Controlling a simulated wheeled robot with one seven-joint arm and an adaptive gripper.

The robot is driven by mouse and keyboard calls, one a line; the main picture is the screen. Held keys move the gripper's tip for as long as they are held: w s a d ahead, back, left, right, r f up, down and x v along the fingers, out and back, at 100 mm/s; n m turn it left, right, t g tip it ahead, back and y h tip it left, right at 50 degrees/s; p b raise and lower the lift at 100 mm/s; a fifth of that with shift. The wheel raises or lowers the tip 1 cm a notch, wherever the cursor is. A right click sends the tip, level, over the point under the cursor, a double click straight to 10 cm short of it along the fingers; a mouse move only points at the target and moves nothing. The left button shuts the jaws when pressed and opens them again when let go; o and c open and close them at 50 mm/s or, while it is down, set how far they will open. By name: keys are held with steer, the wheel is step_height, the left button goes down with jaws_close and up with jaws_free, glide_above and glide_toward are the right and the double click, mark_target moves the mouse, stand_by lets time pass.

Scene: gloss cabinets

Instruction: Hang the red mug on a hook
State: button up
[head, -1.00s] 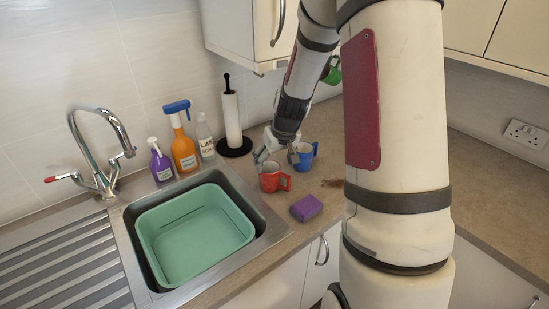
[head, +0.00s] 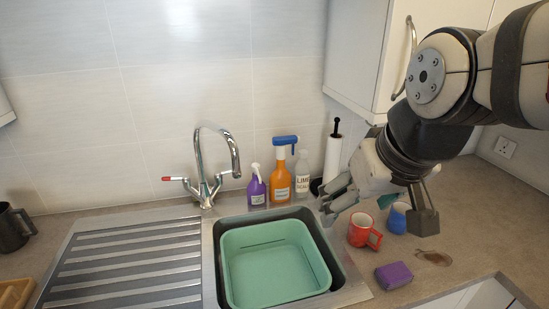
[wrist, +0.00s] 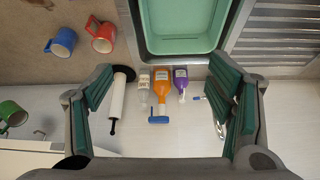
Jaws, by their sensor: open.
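The red mug (head: 359,230) stands on the worktop to the right of the sink, its handle to the right. It also shows at the upper left of the wrist view (wrist: 102,37). My gripper (head: 376,212) is open and empty, with its fingers wide apart in the wrist view (wrist: 165,95). In the head view it is above and behind the red mug, apart from it. A green mug (wrist: 14,113) shows at the wrist view's left edge, by the cabinet. A small fitting under the cabinet may be a hook, but I cannot tell.
A blue mug (head: 397,218) stands right of the red one, and a purple sponge (head: 393,275) lies in front. Bottles (head: 279,182) and a paper towel holder (head: 332,160) stand at the wall. The sink holds a green basin (head: 275,265). The wall cabinet (head: 365,60) overhangs.

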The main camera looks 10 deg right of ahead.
steer(key=s, duration=0.3)
steer(key=s+a+r, duration=0.1)
steer(key=s, duration=0.1)
steer(key=shift+s+a, duration=0.1)
steer(key=shift+s, duration=0.2)
stand_by(0.6)
